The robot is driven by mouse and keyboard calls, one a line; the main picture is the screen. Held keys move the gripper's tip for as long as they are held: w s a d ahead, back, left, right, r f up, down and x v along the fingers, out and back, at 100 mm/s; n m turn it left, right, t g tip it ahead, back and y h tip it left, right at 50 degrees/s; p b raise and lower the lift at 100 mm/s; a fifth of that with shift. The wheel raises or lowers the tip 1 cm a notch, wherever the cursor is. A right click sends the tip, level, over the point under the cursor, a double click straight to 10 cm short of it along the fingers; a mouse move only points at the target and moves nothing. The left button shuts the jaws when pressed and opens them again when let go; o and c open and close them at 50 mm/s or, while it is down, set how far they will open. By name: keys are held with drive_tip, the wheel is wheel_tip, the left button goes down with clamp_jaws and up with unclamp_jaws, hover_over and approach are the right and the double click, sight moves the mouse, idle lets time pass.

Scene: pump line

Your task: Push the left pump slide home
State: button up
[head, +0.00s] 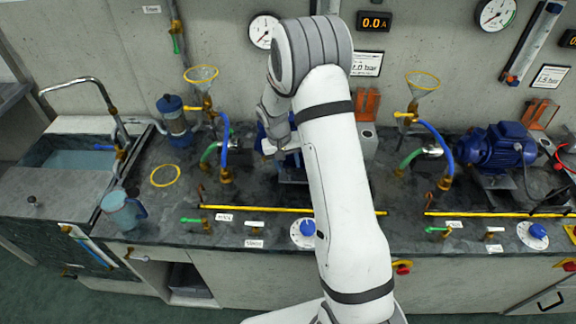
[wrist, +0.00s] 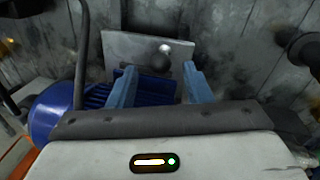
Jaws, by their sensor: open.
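The left pump's blue motor (wrist: 60,118) fills the lower left of the wrist view, with its finned part behind my fingers. In the head view my arm covers most of that motor; only a blue scrap (head: 262,131) shows.
A yellow strip (head: 255,209) runs along the bench front, with green-handled valves and a blue dial knob (head: 307,228) before it. A funnel (head: 202,75) and hoses stand left of my arm. The right pump's blue motor (head: 497,147) is at the right; a sink (head: 75,160) is far left.

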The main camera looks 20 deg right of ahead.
wheel_tip(320, 180, up, 6)
drive_tip(key=a, duration=0.1)
drive_tip(key=shift+r+b, duration=0.15)
drive_tip(key=shift+b, duration=0.25)
drive_tip(key=shift+w+a, duration=0.1)
